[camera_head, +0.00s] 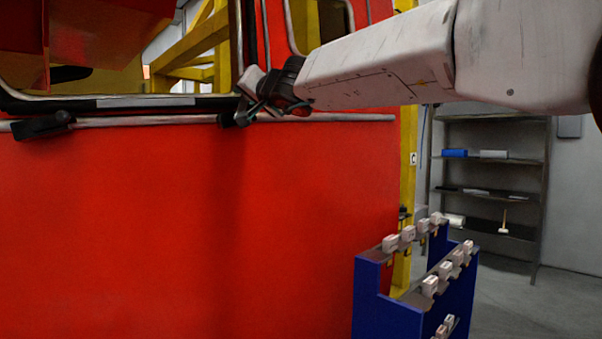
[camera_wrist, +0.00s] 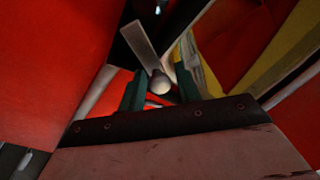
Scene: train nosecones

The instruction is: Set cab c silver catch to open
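The red cab (camera_head: 200,220) fills the left of the head view, with a window frame and a pale rail (camera_head: 330,117) across it. At the window's lower right corner is a silver catch (camera_head: 250,81); its lower part is hidden by my gripper (camera_head: 259,108). In the wrist view the silver catch (camera_wrist: 141,44) appears as a flat bar running to a pale round end. My gripper's two dark green fingers (camera_wrist: 160,90) stand apart on either side of that round end, with small gaps seeming to show. Whether either finger touches it is unclear.
A black handle (camera_head: 45,126) sits on the rail at the left. A yellow post (camera_head: 408,150) marked C stands at the cab's right edge. A blue rack (camera_head: 385,305) with several pale blocks stands in front of it. Grey shelves (camera_head: 490,175) are at the back right.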

